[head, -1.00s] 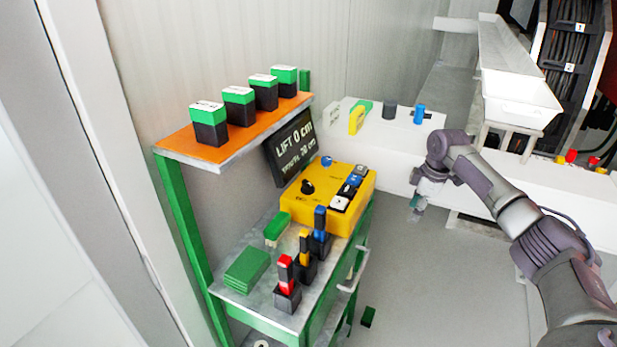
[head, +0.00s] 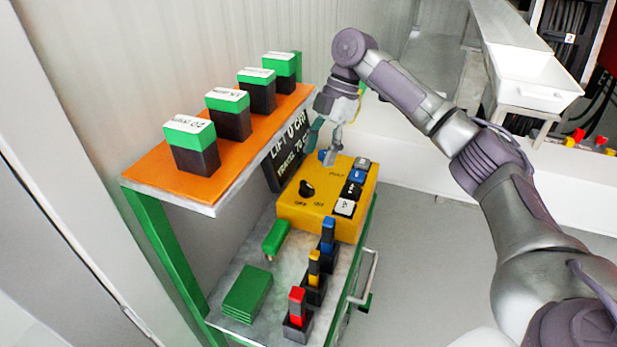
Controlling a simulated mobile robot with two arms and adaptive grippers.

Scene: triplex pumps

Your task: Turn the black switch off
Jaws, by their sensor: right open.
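The black switch (head: 307,189) is a rotary knob on the left part of the top of a yellow control box (head: 299,213). Small printed labels sit in front of it, too small to read surely. My right gripper (head: 333,160) is open and points down over the back edge of the box, near a blue knob (head: 322,155). It is behind and to the right of the black switch, apart from it. I cannot tell whether it touches the blue knob. My left gripper is not in view.
An orange shelf (head: 150,188) with several green-and-black blocks overhangs at the left. A dark display (head: 286,160) stands behind the box. Red, yellow and blue upright pieces (head: 314,268) stand in front of it. Square buttons (head: 345,207) line the box's right side. Floor at the right is clear.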

